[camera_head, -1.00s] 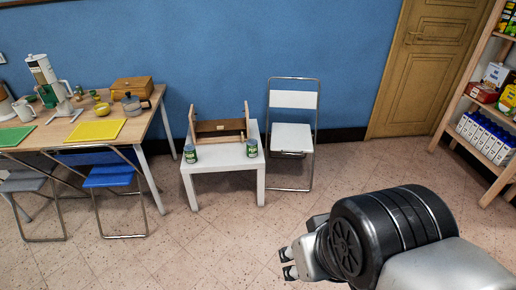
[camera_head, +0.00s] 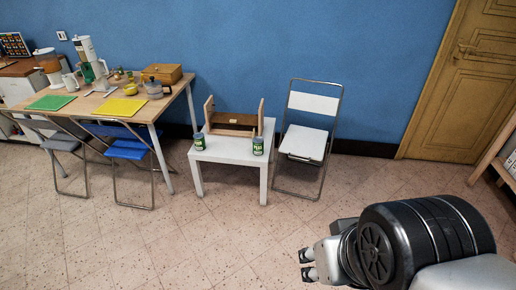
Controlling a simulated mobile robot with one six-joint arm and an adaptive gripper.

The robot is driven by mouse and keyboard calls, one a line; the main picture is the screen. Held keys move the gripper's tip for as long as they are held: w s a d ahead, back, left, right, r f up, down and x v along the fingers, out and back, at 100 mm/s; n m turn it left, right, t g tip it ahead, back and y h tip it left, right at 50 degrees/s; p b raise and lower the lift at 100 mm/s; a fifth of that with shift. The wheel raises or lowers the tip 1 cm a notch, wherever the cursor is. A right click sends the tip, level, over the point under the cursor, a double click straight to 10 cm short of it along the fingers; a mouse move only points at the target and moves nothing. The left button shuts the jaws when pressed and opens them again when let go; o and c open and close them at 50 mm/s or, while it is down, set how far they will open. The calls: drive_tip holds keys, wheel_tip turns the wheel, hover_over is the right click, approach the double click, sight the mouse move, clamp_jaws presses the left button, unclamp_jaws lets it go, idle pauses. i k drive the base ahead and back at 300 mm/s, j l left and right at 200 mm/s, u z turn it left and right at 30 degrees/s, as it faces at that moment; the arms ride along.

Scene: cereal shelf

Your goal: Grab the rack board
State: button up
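A small wooden rack (camera_head: 234,124) with two upright side boards and a dark brown board between them stands on a low white table (camera_head: 226,151). I take the brown crosswise board (camera_head: 234,119) to be the rack board. Two green cans (camera_head: 199,141) stand at the table's front corners, in front of the rack. My gripper (camera_head: 308,265) is at the lower right over bare floor, well apart from the table. Its two dark fingertips are spread apart with nothing between them.
A white folding chair (camera_head: 306,138) stands right of the table. A wooden dining table (camera_head: 174,93) with mats and kitchenware and a blue folding chair (camera_head: 128,149) are at left. A door (camera_head: 466,90) and shelf edge (camera_head: 495,155) are at right. The front floor is clear.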

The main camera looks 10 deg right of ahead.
sight(221, 118)
drive_tip(key=i+j+z, duration=0.1)
drive_tip(key=j+z, duration=0.15)
drive_tip(key=j, duration=1.6)
drive_tip(key=k+j+z, duration=0.1)
drive_tip(key=j+z, duration=0.15)
drive_tip(key=j, duration=1.6)
drive_tip(key=i+l, duration=0.2)
drive_tip(key=i, duration=0.4)
drive_tip(key=i+l+u, duration=0.15)
drive_tip(key=i, duration=0.4)
drive_tip(key=i+l, duration=0.3)
drive_tip(key=i, duration=0.25)
drive_tip(key=i+l+u, duration=0.1)
drive_tip(key=i+l, duration=0.15)
drive_tip(key=i, duration=0.35)
drive_tip(key=i+l, duration=0.3)
drive_tip(key=i, duration=0.25)
drive_tip(key=i+l+u, duration=0.15)
drive_tip(key=i+l, duration=0.15)
drive_tip(key=i, duration=0.25)
